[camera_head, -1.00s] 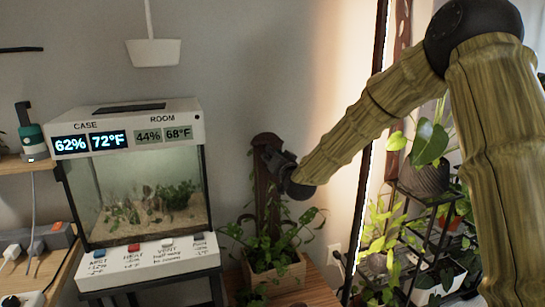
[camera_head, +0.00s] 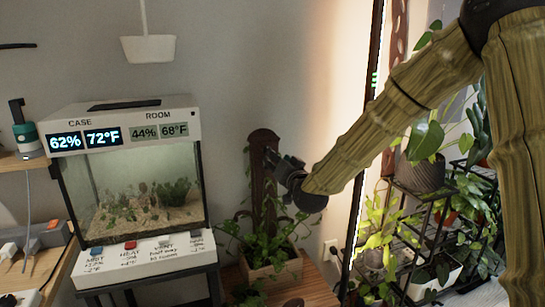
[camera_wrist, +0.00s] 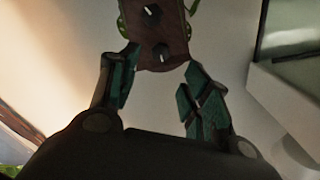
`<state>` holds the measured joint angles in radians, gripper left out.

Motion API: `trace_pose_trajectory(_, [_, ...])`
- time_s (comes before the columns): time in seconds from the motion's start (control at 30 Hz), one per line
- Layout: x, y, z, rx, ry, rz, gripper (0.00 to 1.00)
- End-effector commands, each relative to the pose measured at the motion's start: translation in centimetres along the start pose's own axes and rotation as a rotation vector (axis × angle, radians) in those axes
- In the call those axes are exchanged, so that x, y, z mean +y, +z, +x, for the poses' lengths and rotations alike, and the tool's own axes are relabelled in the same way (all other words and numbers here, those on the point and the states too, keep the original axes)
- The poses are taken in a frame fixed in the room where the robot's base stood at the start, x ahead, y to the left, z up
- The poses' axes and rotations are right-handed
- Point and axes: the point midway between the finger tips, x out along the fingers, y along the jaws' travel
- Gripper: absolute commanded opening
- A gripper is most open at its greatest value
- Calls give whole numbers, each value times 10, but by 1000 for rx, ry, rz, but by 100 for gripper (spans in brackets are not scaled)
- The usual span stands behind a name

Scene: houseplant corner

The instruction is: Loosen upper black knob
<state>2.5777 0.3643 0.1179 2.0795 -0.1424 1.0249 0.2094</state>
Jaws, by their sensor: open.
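A brown wooden post (camera_head: 262,140) stands upright in a planter box against the wall. In the wrist view, the post (camera_wrist: 175,28) hangs in from the top edge, with the terrarium on the right, so the picture looks upside down. Two black knobs with white marks show on it. The one nearer the post's end, the upper black knob (camera_wrist: 160,51), lies between my fingertips. The other, lower knob (camera_wrist: 152,12) is near the frame's top edge. My gripper (camera_wrist: 161,60) is open, one finger on each side of the post's end. In the head view my gripper (camera_head: 273,160) is in front of the post and hides the knobs.
A wooden planter (camera_head: 272,268) with leafy vines surrounds the post's foot. A lit terrarium (camera_head: 195,150) stands to the left on a labelled white base. A black plant rack (camera_head: 410,235) stands to the right. A white hanging pot (camera_head: 148,48) is above.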

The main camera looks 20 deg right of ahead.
Motion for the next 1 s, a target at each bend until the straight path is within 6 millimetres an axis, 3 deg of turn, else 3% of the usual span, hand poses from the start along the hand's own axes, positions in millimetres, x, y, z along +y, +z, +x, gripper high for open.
trace_pose_trajectory(0.1, [1, 0, -18, 0, 1, 1, 48])
trace_pose_trajectory(0.3, [1, 0, -36, -1, 1, 1, 48])
trace_pose_trajectory(0.87, [1, 1, -40, -1, 1, 0, 48])
trace_pose_trajectory(1.0, [9, 24, -43, -41, 17, -10, 48])
